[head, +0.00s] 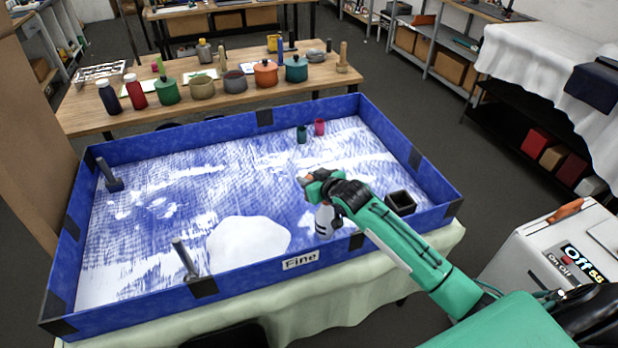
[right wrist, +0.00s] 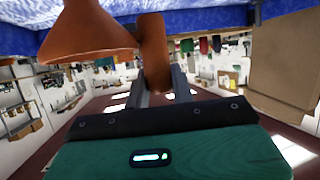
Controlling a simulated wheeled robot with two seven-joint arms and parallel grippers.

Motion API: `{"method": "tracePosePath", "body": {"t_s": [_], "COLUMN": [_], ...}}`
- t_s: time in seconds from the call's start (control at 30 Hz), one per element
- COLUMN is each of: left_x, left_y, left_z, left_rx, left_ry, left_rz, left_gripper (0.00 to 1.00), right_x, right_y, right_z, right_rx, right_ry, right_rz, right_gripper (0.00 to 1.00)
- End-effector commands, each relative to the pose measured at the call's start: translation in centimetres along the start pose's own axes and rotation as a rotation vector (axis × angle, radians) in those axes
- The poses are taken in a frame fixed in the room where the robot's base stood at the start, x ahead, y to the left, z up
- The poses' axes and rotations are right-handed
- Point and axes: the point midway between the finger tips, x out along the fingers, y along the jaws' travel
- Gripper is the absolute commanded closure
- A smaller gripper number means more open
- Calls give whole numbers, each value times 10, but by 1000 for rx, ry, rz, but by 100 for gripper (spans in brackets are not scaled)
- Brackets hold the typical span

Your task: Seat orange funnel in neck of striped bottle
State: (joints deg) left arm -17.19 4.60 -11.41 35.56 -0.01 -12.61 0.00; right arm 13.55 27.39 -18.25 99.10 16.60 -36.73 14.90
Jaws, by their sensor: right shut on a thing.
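My right gripper (head: 312,182) is shut on the orange funnel (head: 303,181), above the blue-walled tray. In the right wrist view the orange funnel (right wrist: 88,32) shows its wide cone at upper left, and its thick orange side piece sits between the two grey fingers (right wrist: 160,82). The striped bottle (head: 324,221), white with dark bands, stands in the tray just below my right gripper in the picture. Its upper part is hidden by my gripper and arm. I cannot tell whether the funnel touches the bottle. My left gripper is not in view.
The blue-walled tray (head: 150,300) has a streaked blue and white floor. A black square holder (head: 400,203) is right of my forearm. A teal cup (head: 302,134) and a pink cup (head: 320,127) stand at the back. Grey posts (head: 184,259) stand at left.

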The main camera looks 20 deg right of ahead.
Motion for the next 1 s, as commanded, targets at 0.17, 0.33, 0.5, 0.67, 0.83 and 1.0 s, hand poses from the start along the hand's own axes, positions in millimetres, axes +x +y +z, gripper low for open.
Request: {"method": "tracePosePath", "body": {"t_s": [0.17,0.33,0.5,0.67,0.83,1.0], "left_x": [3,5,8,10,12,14], "left_y": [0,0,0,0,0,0], "left_z": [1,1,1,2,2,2], "left_rx": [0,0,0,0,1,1], "left_ry": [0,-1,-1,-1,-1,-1], "left_rz": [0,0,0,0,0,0], "left_gripper": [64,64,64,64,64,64], "right_x": [2,4,6,8,11,12], "right_y": [0,0,0,0,0,0], "right_z": [6,10,15,19,24,28], "right_rx": [0,0,0,0,0,0], "right_ry": [0,1,1,1,0,0], "right_rz": [0,0,0,0,0,0], "right_gripper": [100,100,100,100,100,100]}}
